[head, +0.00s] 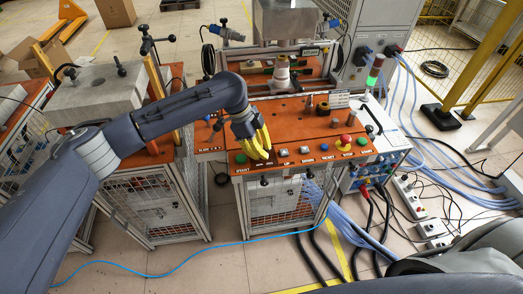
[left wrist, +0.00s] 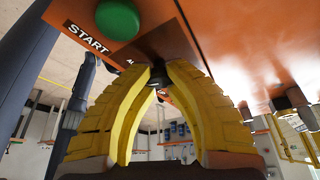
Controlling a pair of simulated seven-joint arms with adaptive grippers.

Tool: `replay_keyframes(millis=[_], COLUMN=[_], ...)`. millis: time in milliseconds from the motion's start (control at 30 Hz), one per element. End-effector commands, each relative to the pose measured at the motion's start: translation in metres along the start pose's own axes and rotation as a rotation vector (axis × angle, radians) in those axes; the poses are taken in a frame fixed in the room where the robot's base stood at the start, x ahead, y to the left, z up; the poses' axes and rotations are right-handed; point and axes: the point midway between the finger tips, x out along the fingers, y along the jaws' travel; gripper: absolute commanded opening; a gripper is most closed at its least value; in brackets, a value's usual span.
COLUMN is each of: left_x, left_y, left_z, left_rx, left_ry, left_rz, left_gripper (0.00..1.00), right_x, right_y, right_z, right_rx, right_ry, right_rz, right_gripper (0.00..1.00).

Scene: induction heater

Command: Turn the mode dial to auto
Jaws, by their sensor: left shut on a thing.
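The mode dial (left wrist: 157,76) is a small black knob on the orange control panel (head: 222,171). In the left wrist view it sits between the tips of my left gripper (left wrist: 158,72), whose yellow fingers are shut on it from both sides. In the head view my left gripper (head: 262,154) reaches down to the panel beside the green START button (head: 241,158), and its fingers largely hide the dial. A label by the dial is mostly covered, so I cannot tell which setting the dial points to. My right gripper is not in view.
The green START button (left wrist: 118,19) is close to the fingers. Other buttons, including a red emergency button (head: 346,139), line the panel to the right. A clamping fixture (head: 282,72) stands behind. Cables (head: 410,130) run down the right side.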

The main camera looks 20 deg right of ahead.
Motion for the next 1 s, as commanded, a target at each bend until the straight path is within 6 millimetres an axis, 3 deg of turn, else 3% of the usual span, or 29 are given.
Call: replay_keyframes(millis=[400,1000], left_x=[0.0010,0.0016], left_y=[-0.0001,0.0005], left_z=[-0.0034,-0.0034], left_rx=[0.179,0.211], left_ry=[0.005,0.005], left_rz=[0.074,0.088], left_gripper=[0.00,0.00], right_x=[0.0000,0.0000], right_y=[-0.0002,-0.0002], right_z=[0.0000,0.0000], right_rx=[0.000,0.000], right_ry=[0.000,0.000], right_rz=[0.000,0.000], right_gripper=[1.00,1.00])
